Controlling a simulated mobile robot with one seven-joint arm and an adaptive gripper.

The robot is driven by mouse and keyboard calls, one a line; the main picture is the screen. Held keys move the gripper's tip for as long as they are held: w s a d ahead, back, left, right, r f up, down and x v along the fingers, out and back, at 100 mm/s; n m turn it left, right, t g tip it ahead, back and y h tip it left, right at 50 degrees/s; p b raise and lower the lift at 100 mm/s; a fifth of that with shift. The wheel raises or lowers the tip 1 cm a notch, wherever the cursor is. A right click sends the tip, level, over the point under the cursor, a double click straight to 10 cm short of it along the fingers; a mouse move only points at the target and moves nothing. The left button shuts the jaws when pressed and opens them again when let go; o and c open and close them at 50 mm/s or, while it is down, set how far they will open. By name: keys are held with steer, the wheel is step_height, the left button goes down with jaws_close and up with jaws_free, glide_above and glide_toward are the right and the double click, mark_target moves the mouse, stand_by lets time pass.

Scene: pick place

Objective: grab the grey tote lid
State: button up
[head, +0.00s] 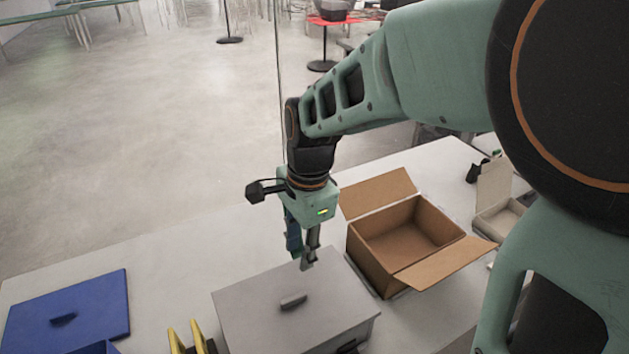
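The grey tote lid (262,305) lies flat at the bottom middle of the head view, on top of a grey tote whose front side (362,335) shows below the lid's edge. A small raised handle (294,301) sits near the lid's middle. My gripper (304,262) points down over the lid's far part, just behind the handle in the picture. It looks empty. Its fingers overlap each other from this angle, so their opening is unclear. I cannot tell the exact height above the lid.
An open cardboard box (375,262) stands right of the lid with flaps spread. A blue lid (75,310) with a handle lies at the left. Yellow-and-black upright items (190,337) stand close to the lid's left front. The white table (170,262) is clear behind them.

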steer(key=s, duration=0.1)
steer(key=m+g, duration=0.1)
glide_above(293, 297)
steer(key=d, duration=0.1)
steer(key=f, duration=0.7)
steer(key=shift+w+f, duration=0.1)
steer(key=shift+w, duration=0.15)
steer(key=f, duration=0.4)
steer(key=shift+s+a+f, duration=0.15)
steer(key=shift+s+a, duration=0.1)
steer(key=shift+a, duration=0.15)
jaws_close()
